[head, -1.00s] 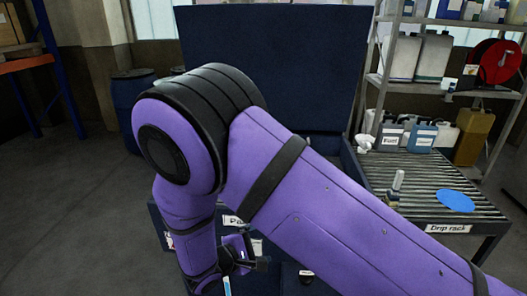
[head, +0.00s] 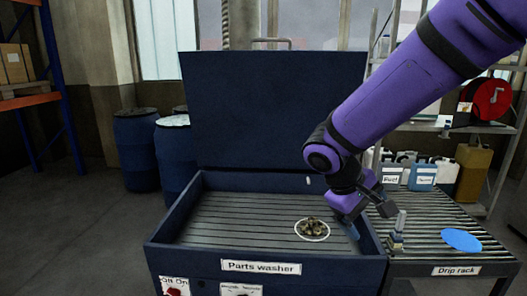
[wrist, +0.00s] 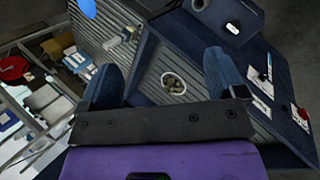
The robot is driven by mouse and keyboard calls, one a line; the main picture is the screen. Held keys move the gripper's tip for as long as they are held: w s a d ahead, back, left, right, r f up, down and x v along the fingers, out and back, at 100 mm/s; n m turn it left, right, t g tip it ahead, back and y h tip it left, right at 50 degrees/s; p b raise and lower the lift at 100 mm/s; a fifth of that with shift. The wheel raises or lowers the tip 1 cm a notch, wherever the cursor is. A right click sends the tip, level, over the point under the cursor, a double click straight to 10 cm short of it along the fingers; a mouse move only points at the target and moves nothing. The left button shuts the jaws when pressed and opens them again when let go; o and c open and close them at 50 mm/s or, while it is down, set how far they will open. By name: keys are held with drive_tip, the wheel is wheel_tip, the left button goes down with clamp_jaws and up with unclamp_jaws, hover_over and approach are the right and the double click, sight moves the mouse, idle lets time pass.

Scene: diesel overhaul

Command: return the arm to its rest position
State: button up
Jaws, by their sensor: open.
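My purple arm (head: 400,100) reaches in from the upper right of the head view, bent down at its wrist. My gripper (head: 368,218) hangs over the right edge of the parts washer (head: 212,268), between its basin and the drip rack. In the wrist view my gripper (wrist: 163,66) shows two blue fingers spread apart with nothing held between them. A round white dish of brass-coloured parts (head: 312,229) sits on the slatted washer floor, left of my gripper. The dish (wrist: 174,82) also shows beyond the fingers in the wrist view.
The washer's raised lid (head: 275,110) stands behind the basin. The drip rack (head: 456,270) at right holds a blue disc (head: 461,240) and a small upright fixture (head: 397,240). Blue barrels (head: 137,150) stand at back left. Open floor lies to the left.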

drive_tip(key=s+d+r+m+t+y, duration=0.2)
drive_tip(key=s+d+r+m+y, duration=0.1)
drive_tip(key=s+r, duration=0.3)
drive_tip(key=s+d+r+m+t+y, duration=0.2)
drive_tip(key=s+d+r, duration=0.3)
drive_tip(key=s, duration=0.6)
drive_tip(key=shift+d+r+m+t+y, duration=0.3)
drive_tip(key=shift+d+r+m+y, duration=0.1)
drive_tip(key=shift+d+y, duration=0.35)
idle(1.0)
